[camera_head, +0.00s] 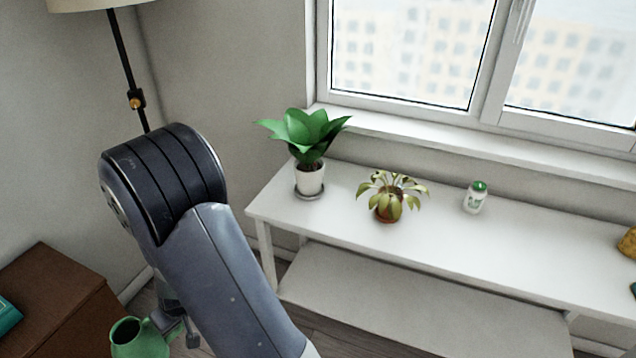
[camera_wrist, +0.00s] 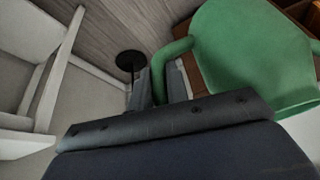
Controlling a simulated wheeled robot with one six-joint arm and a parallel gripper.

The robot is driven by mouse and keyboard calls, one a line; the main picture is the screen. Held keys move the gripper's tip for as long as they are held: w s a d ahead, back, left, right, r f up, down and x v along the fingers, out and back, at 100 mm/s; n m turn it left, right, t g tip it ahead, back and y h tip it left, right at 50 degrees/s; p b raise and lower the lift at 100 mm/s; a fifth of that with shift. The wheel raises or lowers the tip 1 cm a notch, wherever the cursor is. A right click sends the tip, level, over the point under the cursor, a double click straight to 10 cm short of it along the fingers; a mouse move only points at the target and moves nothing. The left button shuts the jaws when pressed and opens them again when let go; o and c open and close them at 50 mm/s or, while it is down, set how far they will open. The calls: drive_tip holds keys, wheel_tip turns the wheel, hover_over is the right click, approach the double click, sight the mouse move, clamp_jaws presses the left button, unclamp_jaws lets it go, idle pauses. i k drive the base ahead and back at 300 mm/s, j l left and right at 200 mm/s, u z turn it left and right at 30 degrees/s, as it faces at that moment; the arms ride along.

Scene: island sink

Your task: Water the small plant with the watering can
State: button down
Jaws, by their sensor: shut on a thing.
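The green watering can (camera_head: 140,341) is at the bottom left of the head view, partly cut off by the lower edge. In the wrist view the can (camera_wrist: 255,55) fills the upper right. My gripper (camera_wrist: 160,85) is shut on the can's handle, low beside the wooden cabinet and left of the white table. The small plant (camera_head: 393,190) has drooping yellow-green leaves and a brown pot. It stands on the white table (camera_head: 440,245), well to the right of my gripper. The can's spout cannot be made out clearly.
A bigger green plant (camera_head: 307,135) in a white pot stands left of the small plant. A white jar with a green lid (camera_head: 476,196) stands to its right. A wooden cabinet (camera_head: 55,305) is at lower left, with a floor lamp (camera_head: 122,60) behind. A window is above the table.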

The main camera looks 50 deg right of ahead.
sight(390, 197)
drive_tip(key=k+l+u, duration=0.35)
drive_tip(key=k+l, duration=0.45)
drive_tip(key=l, duration=0.15)
